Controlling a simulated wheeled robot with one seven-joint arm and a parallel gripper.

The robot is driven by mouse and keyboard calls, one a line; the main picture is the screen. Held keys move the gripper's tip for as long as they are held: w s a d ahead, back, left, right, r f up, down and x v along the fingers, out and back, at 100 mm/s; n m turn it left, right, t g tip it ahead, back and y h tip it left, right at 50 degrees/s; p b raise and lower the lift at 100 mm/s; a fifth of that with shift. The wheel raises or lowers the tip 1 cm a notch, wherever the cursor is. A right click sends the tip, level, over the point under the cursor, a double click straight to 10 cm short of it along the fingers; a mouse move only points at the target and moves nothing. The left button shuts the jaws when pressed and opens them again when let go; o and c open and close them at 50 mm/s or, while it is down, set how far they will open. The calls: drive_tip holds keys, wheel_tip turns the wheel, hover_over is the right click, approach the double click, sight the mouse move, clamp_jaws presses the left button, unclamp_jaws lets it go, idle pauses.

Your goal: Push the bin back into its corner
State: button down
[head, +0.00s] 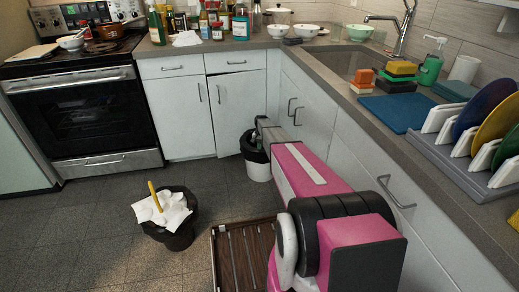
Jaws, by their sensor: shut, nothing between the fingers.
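A white bin (257,171) with a black liner over its rim stands on the floor near the inner corner where the two cabinet runs meet. My pink arm reaches out to it, and my gripper (258,132) is at the bin's top, overlapping its rim in the picture. The gripper is small and dark here; I cannot tell whether it touches the bin. It holds nothing. A second, black bin (178,238) stands in the open floor to the left, with white paper and a yellow stick-like thing on top.
A slatted wooden rack or mat (243,258) lies on the floor between the black bin and my arm. The stove (84,115) is at the back left. White cabinets (178,118) bound the floor at the back and right. The tiled floor (90,215) at left is clear.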

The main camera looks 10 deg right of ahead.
drive_tip(key=w+d, duration=0.5)
drive_tip(key=w, duration=0.4)
drive_tip(key=s+a+r+n, duration=0.2)
drive_tip(key=s+a+r, duration=0.2)
drive_tip(key=s, duration=1.4)
drive_tip(key=s+a+r+n+t, duration=0.1)
drive_tip(key=s+a+r, duration=0.4)
drive_tip(key=s+r, duration=0.6)
drive_tip(key=s+a+r+n, duration=0.2)
drive_tip(key=s+a+r, duration=0.3)
drive_tip(key=s, duration=2)
wheel_tip(320, 180, up, 4)
drive_tip(key=shift+s+f+n+t+h, duration=0.25)
drive_tip(key=shift+s+n+t+h, duration=0.05)
drive_tip(key=shift+s+t+h, duration=0.1)
drive_tip(key=shift+a, duration=0.1)
